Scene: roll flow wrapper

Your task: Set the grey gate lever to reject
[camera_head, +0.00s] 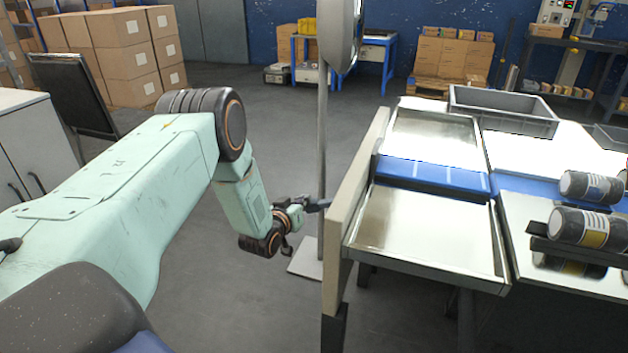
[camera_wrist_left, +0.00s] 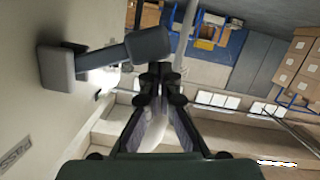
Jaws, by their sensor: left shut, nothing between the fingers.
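The grey gate lever (camera_wrist_left: 148,46) shows in the left wrist view, on a square grey mount (camera_wrist_left: 57,68) fixed to a pale panel. Its arm runs from the mount to the right and ends in a thick dark grey handle. My left gripper (camera_wrist_left: 160,72) is shut and empty, its fingertips just below the handle's right end in that picture. I cannot tell whether they touch it. In the head view my left gripper (camera_head: 318,205) is beside the left face of the beige side panel (camera_head: 350,200); the lever cannot be clearly made out there. My right gripper is out of view.
Metal trays (camera_head: 425,235) and a blue strip (camera_head: 430,174) lie right of the panel. Several dark rolls (camera_head: 590,187) sit at the far right. A grey pole (camera_head: 322,130) stands behind my gripper. A partly cut-off label (camera_wrist_left: 15,160) marks the panel.

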